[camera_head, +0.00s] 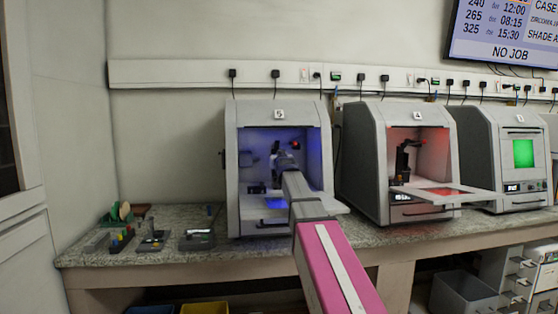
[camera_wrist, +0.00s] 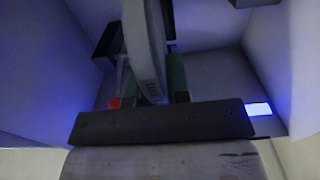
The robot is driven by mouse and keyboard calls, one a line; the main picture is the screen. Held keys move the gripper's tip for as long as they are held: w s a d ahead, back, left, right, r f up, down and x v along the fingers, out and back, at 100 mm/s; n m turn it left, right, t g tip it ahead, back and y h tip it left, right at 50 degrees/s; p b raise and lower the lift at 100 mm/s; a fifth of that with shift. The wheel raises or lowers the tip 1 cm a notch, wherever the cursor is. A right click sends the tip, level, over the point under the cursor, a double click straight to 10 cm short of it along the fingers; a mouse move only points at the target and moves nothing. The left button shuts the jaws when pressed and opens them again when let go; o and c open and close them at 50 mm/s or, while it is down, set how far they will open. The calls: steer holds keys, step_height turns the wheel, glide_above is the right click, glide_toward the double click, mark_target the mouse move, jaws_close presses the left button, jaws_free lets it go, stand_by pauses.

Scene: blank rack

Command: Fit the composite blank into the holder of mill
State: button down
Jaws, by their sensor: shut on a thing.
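My gripper (camera_head: 284,160) is inside the open, blue-lit chamber of the leftmost mill (camera_head: 240,140), whose label seems to read 5. In the wrist view my gripper (camera_wrist: 150,92) is shut on the composite blank (camera_wrist: 146,45), a pale grey disc seen nearly edge-on with small marks on its rim. The disc stands upright in that view and reaches up out of the picture. The holder is hard to make out; dark parts near the disc may belong to it. I cannot tell whether the disc touches it. In the head view my arm and gripper hide the blank.
A second mill (camera_head: 378,150), labelled 4, stands open and red-lit to the right, its door (camera_head: 440,192) folded out. A third mill (camera_head: 490,150) shows a green window. Small trays (camera_head: 197,240) and a rack of discs (camera_head: 120,217) sit on the counter's left.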

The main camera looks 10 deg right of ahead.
steer(key=shift+w+f, duration=0.2)
steer(key=shift+w, duration=0.55)
steer(key=shift+w+f, duration=0.2)
steer(key=shift+w, duration=0.55)
steer(key=c, duration=1)
jaws_free()
steer(key=shift+s, duration=0.15)
steer(key=s, duration=0.7)
steer(key=shift+s, duration=0.15)
steer(key=shift+d+f, duration=0.1)
